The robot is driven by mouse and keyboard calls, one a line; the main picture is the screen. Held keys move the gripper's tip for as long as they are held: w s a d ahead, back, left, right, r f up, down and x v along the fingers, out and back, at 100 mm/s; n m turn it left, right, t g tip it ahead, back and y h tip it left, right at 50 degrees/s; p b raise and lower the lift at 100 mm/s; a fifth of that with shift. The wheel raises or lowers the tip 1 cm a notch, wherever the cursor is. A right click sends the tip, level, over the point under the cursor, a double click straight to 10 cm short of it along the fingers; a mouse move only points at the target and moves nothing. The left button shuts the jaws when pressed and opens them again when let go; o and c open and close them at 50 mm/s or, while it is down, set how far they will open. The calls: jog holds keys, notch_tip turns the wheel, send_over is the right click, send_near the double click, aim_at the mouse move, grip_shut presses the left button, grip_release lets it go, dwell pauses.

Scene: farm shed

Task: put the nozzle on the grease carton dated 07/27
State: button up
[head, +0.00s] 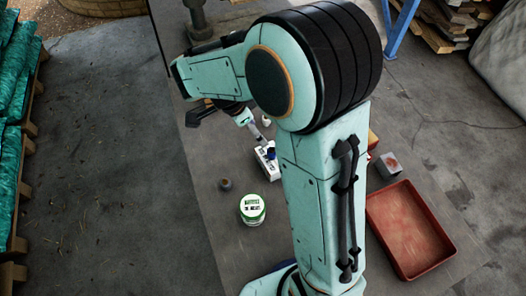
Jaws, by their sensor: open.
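A white carton (263,166) with dark print stands on the table left of my arm. A small dark blue piece (271,153) shows at its top; I cannot tell whether it is the nozzle or whether it rests on the carton. My gripper (265,143) points down just above this carton, open, its fingers small and partly unclear. No date is readable on either carton. A small white object (266,120) lies just behind my gripper.
A white and green tub (252,209) and a small dark cylinder (225,185) stand at the front left. A red tray (412,231) lies at the right. A yellow-orange item (373,140) is partly hidden by my arm. The table's left side is mostly clear.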

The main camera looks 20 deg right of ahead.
jog(key=s+a+r+n+y, duration=0.2)
jog(key=s+r+n, duration=0.1)
jog(key=s+n, duration=0.6)
jog(key=s+a+r+n+y, duration=0.2)
jog(key=s+r+n+y, duration=0.1)
jog(key=s+n, duration=0.6)
jog(key=shift+s+a+r, duration=0.15)
jog(key=shift+s+r, duration=0.05)
jog(key=shift+s, duration=0.95)
